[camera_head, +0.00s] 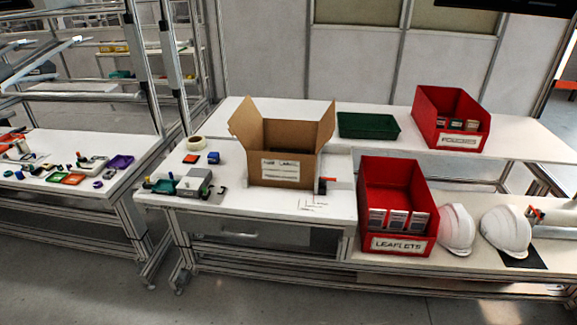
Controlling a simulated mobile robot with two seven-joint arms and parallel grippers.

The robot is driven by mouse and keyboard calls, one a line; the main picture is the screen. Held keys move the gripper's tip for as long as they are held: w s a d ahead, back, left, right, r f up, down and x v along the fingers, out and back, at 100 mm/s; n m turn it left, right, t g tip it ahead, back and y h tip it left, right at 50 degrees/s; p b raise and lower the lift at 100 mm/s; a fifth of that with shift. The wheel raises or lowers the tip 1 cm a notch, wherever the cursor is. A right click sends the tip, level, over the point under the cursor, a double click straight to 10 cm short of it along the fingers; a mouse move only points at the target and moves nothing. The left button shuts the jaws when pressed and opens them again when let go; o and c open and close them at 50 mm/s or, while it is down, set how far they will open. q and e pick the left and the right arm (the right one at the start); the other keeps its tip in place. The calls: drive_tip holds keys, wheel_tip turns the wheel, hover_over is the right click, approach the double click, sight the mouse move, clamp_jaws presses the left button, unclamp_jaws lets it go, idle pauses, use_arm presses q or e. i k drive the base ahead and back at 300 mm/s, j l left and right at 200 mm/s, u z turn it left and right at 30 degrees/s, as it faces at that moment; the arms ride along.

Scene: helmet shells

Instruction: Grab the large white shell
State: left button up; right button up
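Two white helmet shells sit on the right part of the workbench. The right one (506,230) looks slightly larger and brighter, and it rests at a dark mat (524,260). The left white shell (457,229) stands close to the red leaflets bin, with a faint pinkish tint. A small gap separates the two shells. Neither of my grippers can be made out in the head view.
The red leaflets bin (391,181) stands left of the shells. An orange-and-dark item (535,214) lies right of them. An open cardboard box (284,146), a green tray (368,125) and another red bin (446,113) are farther away. The floor in front is clear.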

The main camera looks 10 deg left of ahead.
sight(505, 226)
drive_tip(key=i+l+z, duration=0.35)
drive_tip(key=i+l, duration=0.15)
drive_tip(key=i+l+z, duration=0.3)
drive_tip(key=i+l, duration=0.25)
drive_tip(key=i+l+z, duration=0.35)
drive_tip(key=i, duration=0.25)
